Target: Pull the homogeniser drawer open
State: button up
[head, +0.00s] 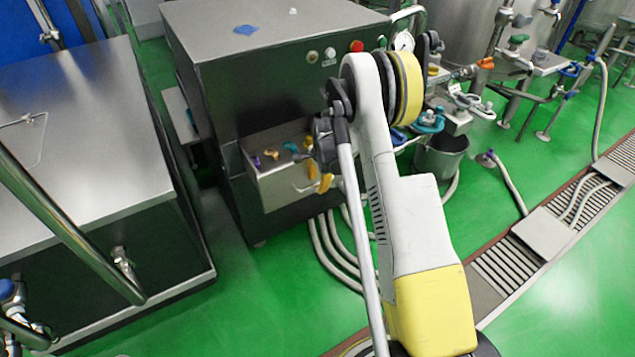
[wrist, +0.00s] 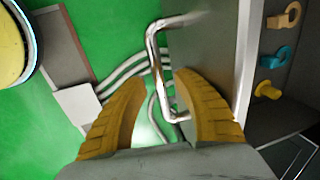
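The homogeniser (head: 270,80) is a large steel-topped cabinet with dark sides. Its drawer (head: 283,188) stands out from the front, open enough to show small coloured fittings inside. The drawer front also fills the right of the wrist view (wrist: 205,45). The bent metal drawer handle (wrist: 153,60) runs down to the space between my finger tips. My gripper (wrist: 160,88) has two ridged yellow fingers spread apart, one on each side of the handle's lower end. In the head view my gripper (head: 320,184) is at the drawer's front right, partly hidden by my arm.
Purple, orange and teal fittings (head: 271,153) lie in the drawer. A grey bucket (head: 440,157) stands right of the homogeniser. Hoses (head: 335,250) run on the floor below the drawer. A steel cabinet (head: 75,130) is at left, with green floor between.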

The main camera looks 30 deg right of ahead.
jog(key=shift+r, duration=0.15)
notch_tip(320, 180, up, 12)
jog(key=s, duration=0.2)
jog(key=shift+s+f, duration=0.2)
dwell(0.3)
